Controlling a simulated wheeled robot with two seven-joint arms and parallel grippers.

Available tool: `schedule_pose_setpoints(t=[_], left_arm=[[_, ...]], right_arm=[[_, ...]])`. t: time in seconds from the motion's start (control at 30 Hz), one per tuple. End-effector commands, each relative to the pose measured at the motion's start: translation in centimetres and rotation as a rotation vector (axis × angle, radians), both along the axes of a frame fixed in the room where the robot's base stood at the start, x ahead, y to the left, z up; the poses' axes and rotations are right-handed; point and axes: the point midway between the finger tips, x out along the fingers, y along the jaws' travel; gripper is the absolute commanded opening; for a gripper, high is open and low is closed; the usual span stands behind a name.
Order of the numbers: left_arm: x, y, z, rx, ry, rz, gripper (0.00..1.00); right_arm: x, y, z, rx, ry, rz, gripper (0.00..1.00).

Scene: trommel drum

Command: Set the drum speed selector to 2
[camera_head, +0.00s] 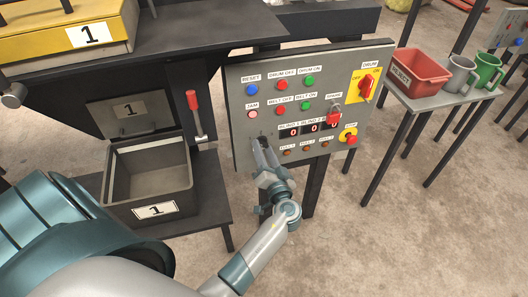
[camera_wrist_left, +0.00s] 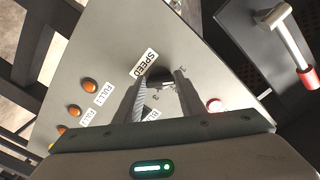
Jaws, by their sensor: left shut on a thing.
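The grey control panel (camera_head: 240,87) stands upright in the head view. My left gripper (camera_head: 264,147) is at its lower left, below the JAM button (camera_head: 253,113). In the left wrist view, the fingers of my left gripper (camera_wrist_left: 158,90) are shut on the speed selector (camera_wrist_left: 160,76), beside the SPEED label (camera_wrist_left: 144,63). The selector's knob is mostly hidden between the fingers, and small dial numerals show around it. I cannot tell which number it points to. My right gripper is not in view.
The panel also bears a red DRUM switch (camera_head: 366,87), a red SPARE knob (camera_head: 333,118) and a stop button (camera_head: 349,136). A red-handled lever (camera_head: 192,101) and an open bin (camera_head: 150,165) are to the left. A red reject tray (camera_head: 418,73) stands right.

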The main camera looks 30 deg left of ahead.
Motion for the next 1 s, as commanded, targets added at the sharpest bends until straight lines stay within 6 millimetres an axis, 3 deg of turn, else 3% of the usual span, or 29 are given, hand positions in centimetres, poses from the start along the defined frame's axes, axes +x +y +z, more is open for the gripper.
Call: schedule_pose_setpoints(t=[0.4,1.0], left_arm=[[0.0,0.1,0.3,0.244,0.281,0.000,0.14],[0.0,0.1,0.5,0.523,0.607,0.001,0.14]], right_arm=[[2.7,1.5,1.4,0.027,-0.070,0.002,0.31],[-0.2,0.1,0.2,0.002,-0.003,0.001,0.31]])
